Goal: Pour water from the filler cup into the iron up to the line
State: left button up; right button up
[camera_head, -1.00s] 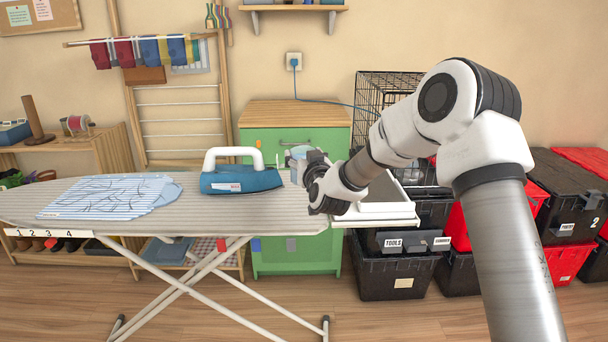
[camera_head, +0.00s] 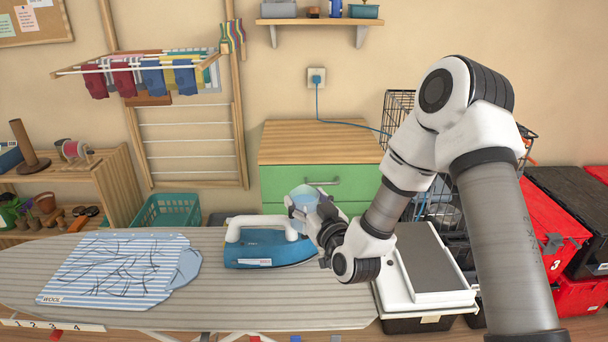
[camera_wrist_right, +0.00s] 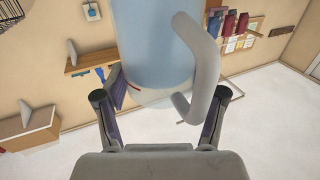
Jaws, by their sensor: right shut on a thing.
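The blue iron (camera_head: 265,252) with a white handle lies on the striped ironing board (camera_head: 225,300). My right gripper (camera_head: 318,214) is shut on the filler cup (camera_head: 304,195), a translucent pale-blue cup. In the head view the cup overlaps the right end of the iron's handle; its exact height above the iron is unclear. In the right wrist view the cup (camera_wrist_right: 153,40) has a light grey handle (camera_wrist_right: 208,65) and a red mark near the lower edge shown. The gripper (camera_wrist_right: 165,100) has its fingers on either side. The iron's fill line cannot be made out. My left gripper is not seen.
A striped blue cloth (camera_head: 110,270) lies on the board left of the iron. A green cabinet (camera_head: 275,187) stands behind. A white tray (camera_head: 430,265) and black and red totes (camera_head: 555,230) are to the right. Open board surface lies in front of the iron.

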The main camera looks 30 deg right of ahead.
jog(key=shift+w+d+r+p, duration=0.1)
jog(key=shift+w+r+p, duration=0.15)
jog(key=shift+r+p, duration=0.65)
jog(key=shift+s+p, duration=0.15)
jog(key=shift+p, duration=0.35)
jog(key=shift+s+r+p, duration=0.1)
jog(key=shift+s+p, duration=0.2)
jog(key=shift+s, duration=0.05)
jog(key=shift+w+f+g+p, duration=0.15)
jog(key=shift+f+g+p, duration=0.35)
jog(key=shift+f+p, duration=0.1)
notch_tip(320, 180, down, 2)
jog(key=shift+w+m+g+y+p, duration=0.1)
jog(key=shift+m+g+y+p, duration=0.25)
jog(key=shift+g+p, duration=0.4)
jog(key=shift+f+b, duration=0.45)
jog(key=shift+f, duration=0.4)
jog(key=shift+s+f+b, duration=0.2)
jog(key=shift+f+b, duration=0.3)
jog(key=shift+f, duration=0.05)
jog(key=shift+w+f, duration=0.1)
jog(key=shift+w, duration=0.1)
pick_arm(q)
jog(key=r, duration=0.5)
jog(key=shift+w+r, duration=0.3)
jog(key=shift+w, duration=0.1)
